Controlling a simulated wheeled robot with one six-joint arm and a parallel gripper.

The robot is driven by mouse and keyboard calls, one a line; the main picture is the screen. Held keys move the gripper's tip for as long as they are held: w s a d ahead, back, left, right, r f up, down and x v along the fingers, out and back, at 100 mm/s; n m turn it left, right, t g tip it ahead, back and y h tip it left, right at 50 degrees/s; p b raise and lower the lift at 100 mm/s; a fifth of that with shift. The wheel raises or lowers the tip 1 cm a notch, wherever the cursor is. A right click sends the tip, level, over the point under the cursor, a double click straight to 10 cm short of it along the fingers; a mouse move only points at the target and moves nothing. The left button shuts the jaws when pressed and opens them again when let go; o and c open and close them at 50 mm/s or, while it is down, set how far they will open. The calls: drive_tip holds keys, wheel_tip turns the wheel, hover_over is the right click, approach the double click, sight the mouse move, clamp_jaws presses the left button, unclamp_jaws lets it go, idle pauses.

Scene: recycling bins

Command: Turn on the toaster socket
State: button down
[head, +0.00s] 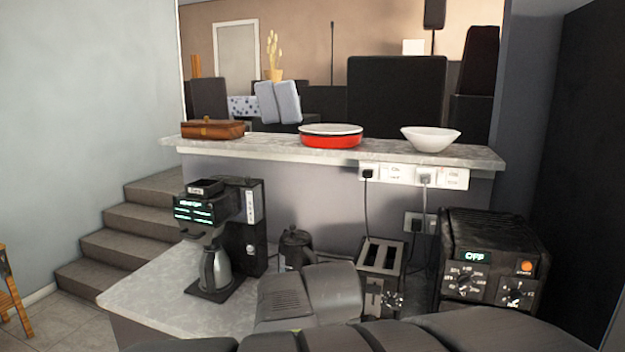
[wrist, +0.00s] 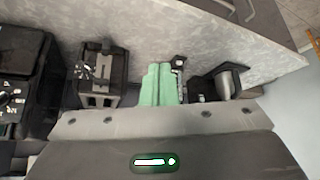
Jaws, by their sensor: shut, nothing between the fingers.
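The black and steel toaster (head: 381,275) stands on the counter in the head view, and it also shows in the wrist view (wrist: 98,90). A white socket strip (head: 397,174) is on the wall under the ledge. A dark plug (head: 367,173) sits at its left end, its cord dropping toward the toaster's area; a lighter plug (head: 425,177) sits further right. Where the cords end is hidden. Switch positions are too small to read. My gripper (wrist: 158,72), with green fingers, is shut and empty over the counter. In the head view its fingers are hidden behind my arm.
A toaster oven (head: 490,265) reading OFF stands right of the toaster. A coffee machine (head: 225,235) and a small dark pot (head: 295,248) stand left. A lower outlet (head: 420,222) is behind the toaster. The ledge (head: 270,147) holds a box, red dish and white bowl.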

drive_tip(key=w+a+r+n+t+y+b, duration=0.2)
drive_tip(key=w+a+t+b, duration=0.15)
drive_tip(key=w+a, duration=0.5)
drive_tip(key=w+a+r+n+t+y+b, duration=0.2)
drive_tip(key=w+a+r+t+y+b, duration=0.1)
drive_tip(key=a, duration=0.6)
drive_tip(key=w+a+r+n+t+y+b, duration=0.2)
drive_tip(key=w+a+r+y, duration=0.3)
drive_tip(key=a+r, duration=0.3)
drive_tip(key=shift+w+a+t+y+b, duration=0.2)
drive_tip(key=shift+a+t+y+b, duration=0.25)
drive_tip(key=shift+a+y+b, duration=0.6)
drive_tip(key=shift+a+p, duration=0.1)
drive_tip(key=shift+p, duration=0.2)
